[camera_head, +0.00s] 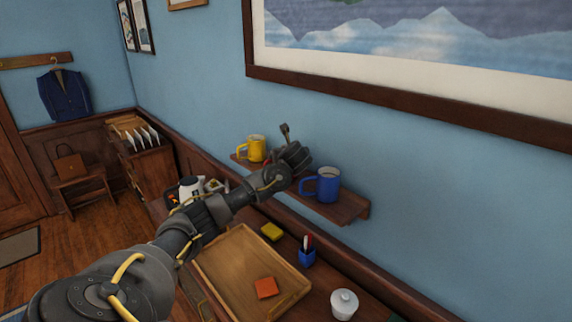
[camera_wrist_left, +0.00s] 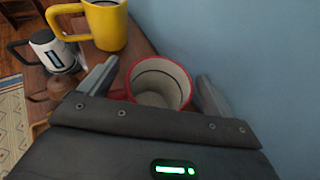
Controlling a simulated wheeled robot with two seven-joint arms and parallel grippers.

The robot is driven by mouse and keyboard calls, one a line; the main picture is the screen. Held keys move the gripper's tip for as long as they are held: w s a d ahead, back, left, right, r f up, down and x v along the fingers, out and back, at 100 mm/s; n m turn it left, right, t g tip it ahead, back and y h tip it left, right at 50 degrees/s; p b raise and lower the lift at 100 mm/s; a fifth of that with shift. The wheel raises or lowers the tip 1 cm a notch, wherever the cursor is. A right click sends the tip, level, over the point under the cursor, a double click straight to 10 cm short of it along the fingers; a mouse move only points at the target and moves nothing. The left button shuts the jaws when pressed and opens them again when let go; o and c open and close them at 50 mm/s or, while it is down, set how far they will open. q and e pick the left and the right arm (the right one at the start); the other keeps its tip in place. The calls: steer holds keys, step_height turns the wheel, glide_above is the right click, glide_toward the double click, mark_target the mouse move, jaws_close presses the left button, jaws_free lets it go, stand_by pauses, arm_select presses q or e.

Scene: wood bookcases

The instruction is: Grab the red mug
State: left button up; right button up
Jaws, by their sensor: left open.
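The red mug (camera_wrist_left: 160,85) shows in the left wrist view with its pale inside and red rim facing the camera. It lies between the two fingers of my left gripper (camera_wrist_left: 156,82), which is open, with one finger on each side. I cannot tell whether the fingers touch it. My gripper hides the mug's lower part. In the head view my left gripper (camera_head: 285,150) is at the wall shelf (camera_head: 342,207), between the yellow mug (camera_head: 257,149) and the blue mug (camera_head: 328,186), and mostly hides the red mug. My right gripper is not in view.
The yellow mug also shows close by in the left wrist view (camera_wrist_left: 108,27). A desk below the shelf holds a wooden tray (camera_head: 218,262), a pen cup (camera_head: 307,257), a white jar (camera_head: 343,303) and a white kettle (camera_head: 190,189). The blue wall stands behind the shelf.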

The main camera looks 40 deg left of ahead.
arm_select(q)
steer(key=shift+d, duration=0.1)
steer(key=shift+c, duration=0.4)
steer(key=shift+c, duration=1.3)
steer(key=c, duration=0.9)
